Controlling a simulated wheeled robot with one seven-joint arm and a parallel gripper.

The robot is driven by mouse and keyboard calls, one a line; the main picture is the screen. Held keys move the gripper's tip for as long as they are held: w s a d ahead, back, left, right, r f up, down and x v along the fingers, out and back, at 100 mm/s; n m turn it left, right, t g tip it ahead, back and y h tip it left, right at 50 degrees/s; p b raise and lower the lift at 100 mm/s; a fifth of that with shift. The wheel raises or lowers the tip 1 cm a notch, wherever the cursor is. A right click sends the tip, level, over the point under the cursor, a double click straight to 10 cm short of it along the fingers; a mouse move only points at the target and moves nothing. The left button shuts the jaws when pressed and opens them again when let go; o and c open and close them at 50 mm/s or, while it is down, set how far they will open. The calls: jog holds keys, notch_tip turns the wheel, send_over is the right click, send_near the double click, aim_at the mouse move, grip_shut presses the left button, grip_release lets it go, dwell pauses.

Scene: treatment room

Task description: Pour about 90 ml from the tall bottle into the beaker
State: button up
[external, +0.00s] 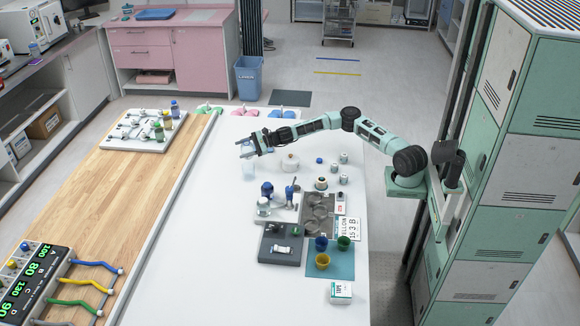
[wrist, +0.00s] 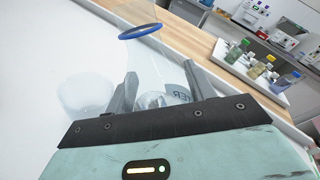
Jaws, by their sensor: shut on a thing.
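My gripper (external: 243,149) is over the far left part of the white table. In the wrist view its fingers (wrist: 166,85) are closed around clear glass, with part of a label reading "TER" beside the right finger. I take this as the tall bottle (wrist: 188,74); its outline is hard to make out and its tilt cannot be told. A blue ring (wrist: 140,32) on clear glass shows just beyond the fingers. The clear beaker (external: 249,171) stands on the table below the gripper; it shows left of the fingers in the wrist view (wrist: 84,97). Its liquid level cannot be read.
A white lidded pot (external: 290,162) and small jars stand right of the beaker. Blue-topped devices (external: 267,190) and colored cups (external: 322,261) are nearer the front. A tray of bottles (external: 144,131) sits on the wooden counter. The table's left side is clear.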

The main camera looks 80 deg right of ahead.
aim_at(244, 153)
jog(key=shift+a+r+n, duration=0.15)
jog(key=shift+r+n, duration=0.15)
jog(key=shift+r, duration=0.15)
jog(key=shift+f+n+h, duration=0.4)
jog(key=shift+f+n, duration=0.15)
jog(key=shift+n, duration=0.15)
jog(key=shift+w+d+f+n+h+b, duration=0.1)
jog(key=shift+d+f+n+h+b, duration=0.15)
jog(key=shift+f, duration=0.35)
jog(key=shift+d+f+n+h+b, duration=0.15)
jog(key=shift+f+n+b, duration=0.2)
jog(key=shift+f, duration=0.2)
jog(key=shift+d+f+n, duration=0.25)
jog(key=shift+f+n, duration=0.2)
jog(key=shift+n, duration=0.25)
jog(key=shift+w+d+r+n+h+p, duration=0.1)
jog(key=shift+d+r+n+h+p, duration=0.05)
jog(key=shift+r+n+h+p, duration=0.4)
jog(key=shift+r+n, duration=0.15)
jog(key=shift+n, duration=0.4)
jog(key=shift+a+r, duration=0.15)
jog(key=shift+a, duration=0.1)
jog(key=shift+r+n+h, duration=0.45)
jog(key=shift+r+n, duration=0.05)
jog(key=shift+n, duration=0.3)
jog(key=shift+d+r+b, duration=0.15)
jog(key=shift+d+b, duration=0.15)
jog(key=shift+d, duration=0.1)
